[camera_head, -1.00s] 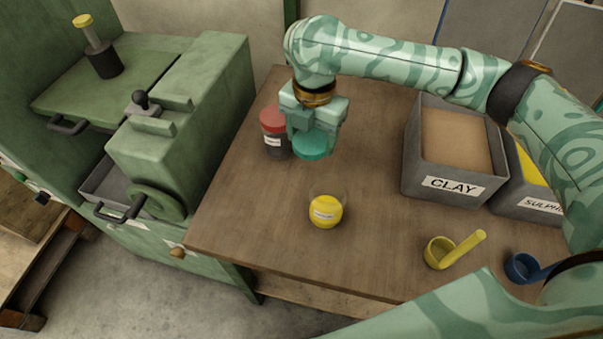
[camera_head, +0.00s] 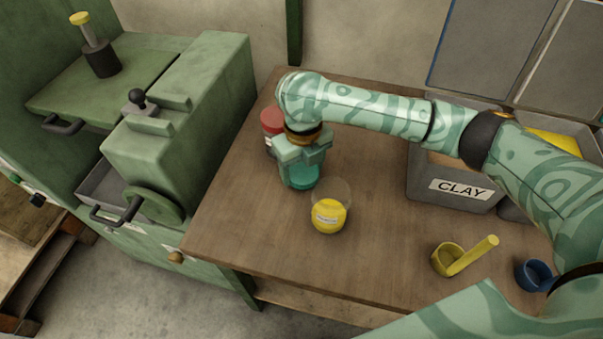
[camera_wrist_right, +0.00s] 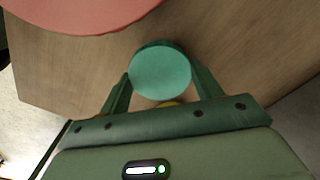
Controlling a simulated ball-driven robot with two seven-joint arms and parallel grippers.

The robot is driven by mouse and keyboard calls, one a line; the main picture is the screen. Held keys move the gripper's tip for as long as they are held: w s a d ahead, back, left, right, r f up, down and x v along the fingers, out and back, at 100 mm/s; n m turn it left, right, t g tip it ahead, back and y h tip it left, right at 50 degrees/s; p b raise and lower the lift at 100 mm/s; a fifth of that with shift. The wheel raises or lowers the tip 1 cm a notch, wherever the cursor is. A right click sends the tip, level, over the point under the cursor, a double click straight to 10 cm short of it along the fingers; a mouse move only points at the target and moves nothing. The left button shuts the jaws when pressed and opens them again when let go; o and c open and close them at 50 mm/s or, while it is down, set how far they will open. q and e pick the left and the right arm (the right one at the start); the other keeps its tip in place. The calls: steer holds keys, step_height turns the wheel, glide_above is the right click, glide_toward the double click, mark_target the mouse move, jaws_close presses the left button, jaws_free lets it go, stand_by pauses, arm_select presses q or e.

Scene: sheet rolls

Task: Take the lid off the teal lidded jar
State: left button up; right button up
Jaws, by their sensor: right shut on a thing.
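The teal lid (camera_head: 301,184) is in my right gripper (camera_head: 300,172), off the jar, to its upper left in the head view. The gripper points down and is shut on the lid. I cannot tell whether the lid touches the table. In the wrist view the lid (camera_wrist_right: 160,70) is a teal disc between the two fingers (camera_wrist_right: 160,88). The jar (camera_head: 328,215) is clear glass with yellow contents and a pale label. It stands upright and open on the table. Its yellow (camera_wrist_right: 170,104) just shows behind the lid in the wrist view. My left gripper is not in view.
A red-lidded jar (camera_head: 272,121) stands close behind my right gripper. The grey CLAY bin (camera_head: 425,180) is at the right, partly under my arm. A yellow scoop (camera_head: 448,261) and a blue scoop (camera_head: 530,274) lie at the front right. The green machine (camera_head: 185,120) stands left of the table (camera_head: 230,225).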

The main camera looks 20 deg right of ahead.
mark_target(303, 171)
step_height(303, 171, down, 2)
steer(key=shift+f, duration=0.1)
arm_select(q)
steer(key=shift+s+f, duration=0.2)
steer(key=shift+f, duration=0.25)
arm_select(e)
steer(key=shift+r, duration=0.2)
steer(key=shift+f, duration=0.1)
steer(key=o, duration=1.1)
steer(key=shift+f, duration=0.1)
arm_select(q)
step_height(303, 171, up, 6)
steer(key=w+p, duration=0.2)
steer(key=p, duration=0.4)
arm_select(e)
step_height(303, 171, up, 12)
steer(key=shift+r, duration=0.25)
